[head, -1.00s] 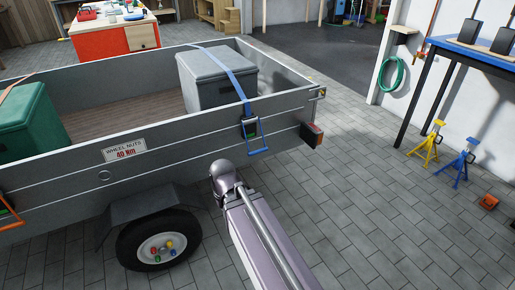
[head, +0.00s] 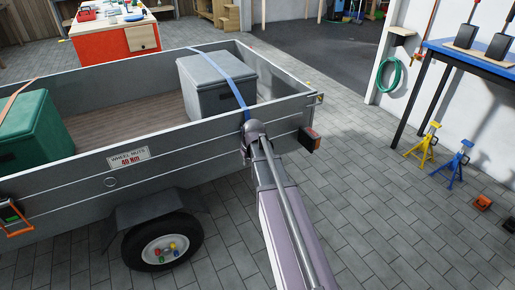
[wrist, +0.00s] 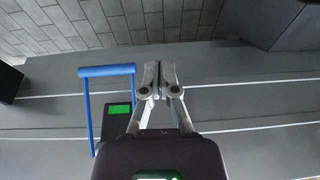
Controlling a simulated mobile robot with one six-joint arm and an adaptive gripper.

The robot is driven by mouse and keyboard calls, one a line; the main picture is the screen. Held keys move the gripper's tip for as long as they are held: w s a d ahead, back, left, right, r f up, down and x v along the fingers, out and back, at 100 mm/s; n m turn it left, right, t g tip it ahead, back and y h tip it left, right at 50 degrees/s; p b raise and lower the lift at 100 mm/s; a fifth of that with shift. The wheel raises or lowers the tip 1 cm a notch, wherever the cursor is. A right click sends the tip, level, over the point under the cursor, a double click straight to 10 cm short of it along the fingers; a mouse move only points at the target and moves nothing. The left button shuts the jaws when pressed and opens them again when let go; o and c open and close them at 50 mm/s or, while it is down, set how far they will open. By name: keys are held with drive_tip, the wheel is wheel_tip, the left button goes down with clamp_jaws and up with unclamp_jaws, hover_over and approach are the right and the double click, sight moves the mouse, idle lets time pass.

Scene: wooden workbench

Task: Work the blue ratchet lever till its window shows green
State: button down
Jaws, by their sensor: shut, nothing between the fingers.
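In the wrist view, the blue ratchet lever (wrist: 106,71) stands out from a dark ratchet body, its crossbar toward the top of the picture. The window (wrist: 119,109) on that body shows bright green. My gripper (wrist: 160,70) is shut and empty, with its fingertips just right of the crossbar's end and a small gap between them in the picture. In the head view, my arm hides the lever, the window and my gripper; the blue strap (head: 234,86) runs over the grey box down to the trailer's side.
The grey trailer wall (head: 190,133) lies behind the ratchet. An orange ratchet lever (head: 17,229) is at far left. The paved floor (head: 390,215) to the right is clear up to the axle stands (head: 424,147).

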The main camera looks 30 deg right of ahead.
drive_tip(key=w+d+r+t+p, duration=0.1)
drive_tip(key=w+d+r, duration=0.2)
drive_tip(key=d, duration=0.6)
drive_tip(key=shift+w+r+p, duration=0.15)
drive_tip(key=shift+w+p, duration=0.2)
drive_tip(key=shift+w, duration=0.85)
drive_tip(key=b+x, duration=0.9)
drive_tip(key=x, duration=0.1)
drive_tip(key=shift+w, duration=0.2)
drive_tip(key=shift+a+r, duration=0.15)
drive_tip(key=shift+a, duration=0.05)
drive_tip(key=shift+s, duration=0.15)
